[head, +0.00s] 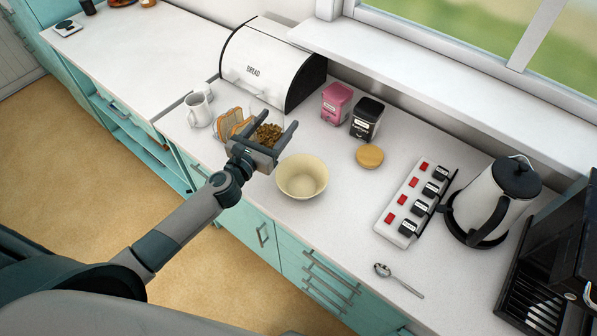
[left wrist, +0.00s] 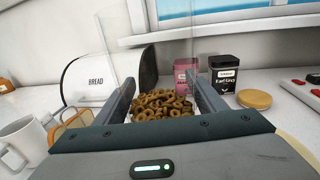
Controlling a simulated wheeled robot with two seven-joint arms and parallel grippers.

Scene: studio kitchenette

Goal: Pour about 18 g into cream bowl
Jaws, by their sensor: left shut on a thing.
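My left gripper (head: 271,132) is shut on a clear container (left wrist: 108,62) holding brown ring-shaped cereal (head: 267,134). The cereal also shows between the fingers in the left wrist view (left wrist: 161,105). The container's clear walls are hard to see, and I cannot tell its exact tilt. The cream bowl (head: 302,178) stands on the white counter, just right of and nearer than the gripper. Its inside looks empty. Part of its rim shows at the lower right of the left wrist view (left wrist: 300,148). My right gripper is not in view.
Bread slices (head: 231,121) and a white mug (head: 198,109) stand left of the gripper, with a bread bin (head: 268,66) behind. A pink tin (head: 336,101), black tin (head: 367,117) and round wooden lid (head: 369,157) lie right. A power strip (head: 412,203), kettle (head: 494,198) and spoon (head: 398,280) are farther right.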

